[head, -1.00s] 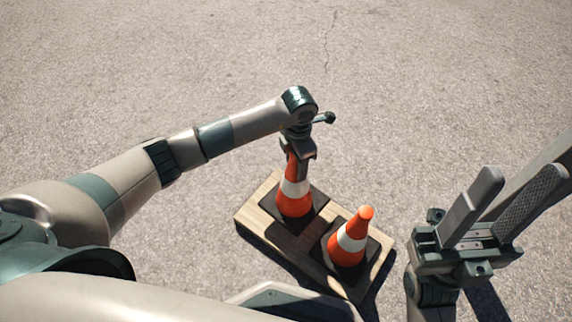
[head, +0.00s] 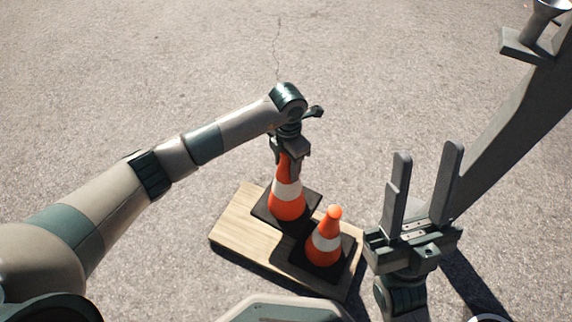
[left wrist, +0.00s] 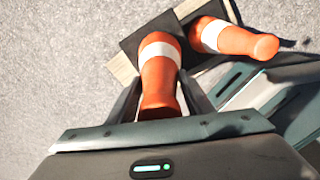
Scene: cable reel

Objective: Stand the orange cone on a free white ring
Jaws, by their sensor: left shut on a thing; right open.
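My left gripper (head: 288,160) is shut on the top of an orange cone (head: 287,205) with a white band and a dark square base. The cone is upright, and its base overhangs the back edge of the wooden board (head: 232,222), seemingly lifted slightly off it. In the left wrist view the held cone (left wrist: 160,75) sits between the fingers. A second orange cone (head: 324,243) stands on the board to the right, its base close to the held one. My right gripper (head: 427,160) is open and empty, right of the board. A white curved edge (head: 488,318), perhaps a ring, is cut off at the bottom.
A long grey beam (head: 510,125) runs up the right side behind my right gripper. It carries a plate with a funnel-shaped part (head: 545,18) at the top right. The paved ground (head: 150,80) beyond the board and to the left is clear.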

